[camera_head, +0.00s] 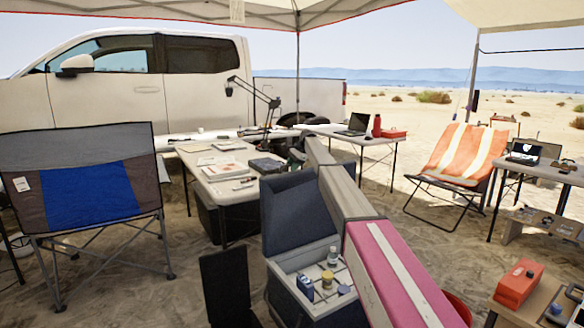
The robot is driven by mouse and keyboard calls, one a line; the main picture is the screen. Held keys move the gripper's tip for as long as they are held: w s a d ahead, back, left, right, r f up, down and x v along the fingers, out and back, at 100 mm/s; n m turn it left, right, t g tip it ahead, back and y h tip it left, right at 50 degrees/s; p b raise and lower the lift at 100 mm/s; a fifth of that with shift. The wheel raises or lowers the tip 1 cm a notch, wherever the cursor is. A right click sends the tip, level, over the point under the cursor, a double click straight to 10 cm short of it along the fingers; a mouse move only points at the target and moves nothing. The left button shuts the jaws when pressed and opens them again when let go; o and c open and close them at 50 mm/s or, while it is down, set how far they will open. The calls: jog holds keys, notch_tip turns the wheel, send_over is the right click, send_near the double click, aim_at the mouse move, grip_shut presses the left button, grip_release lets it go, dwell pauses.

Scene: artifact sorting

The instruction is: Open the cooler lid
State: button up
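The cooler (290,312) stands at the bottom centre, a grey box with a pale inner rim. Its dark blue-grey lid (290,215) is raised upright at the back, so the inside is exposed. Inside show a clear bottle (332,257), a blue item (306,287) and small round-topped containers (327,279). A long grey and pink beam with a white stripe, which seems to be my arm, runs from the bottom right up past the lid's right edge and covers part of the cooler's right side. I cannot make out my gripper's fingers.
A black panel (228,287) stands just left of the cooler. A folding table (225,185) with papers is behind it. A blue camp chair (85,195) is left, an orange striped chair (462,160) right. A low table with a red box (518,284) is at the lower right.

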jog(key=v, duration=1)
jog(key=shift+d+r, duration=0.2)
jog(key=shift+r, duration=0.15)
jog(key=s+d+f+n+h, duration=0.1)
jog(key=s+d+f, duration=0.4)
jog(key=s+f, duration=0.5)
jog(key=s+d+f+n+h, duration=0.15)
jog(key=s+d+f, duration=0.35)
jog(key=s+f, duration=0.55)
jog(key=s+d+f+n, duration=0.2)
jog(key=s+d+f, duration=0.3)
jog(key=s+f, duration=0.45)
jog(key=s+d+f+n+h, duration=0.1)
jog(key=s+d+f, duration=0.2)
jog(key=s, duration=0.8)
jog(key=s+d+f+n+h, duration=0.1)
jog(key=s+d+f, duration=0.3)
jog(key=s, duration=0.8)
jog(key=s+d+f+n+h, duration=0.1)
jog(key=s+d+f+n, duration=0.2)
jog(key=s, duration=0.8)
jog(key=shift+s+d+f, duration=0.15)
jog(key=shift+d+f, duration=0.3)
jog(key=shift+f, duration=0.5)
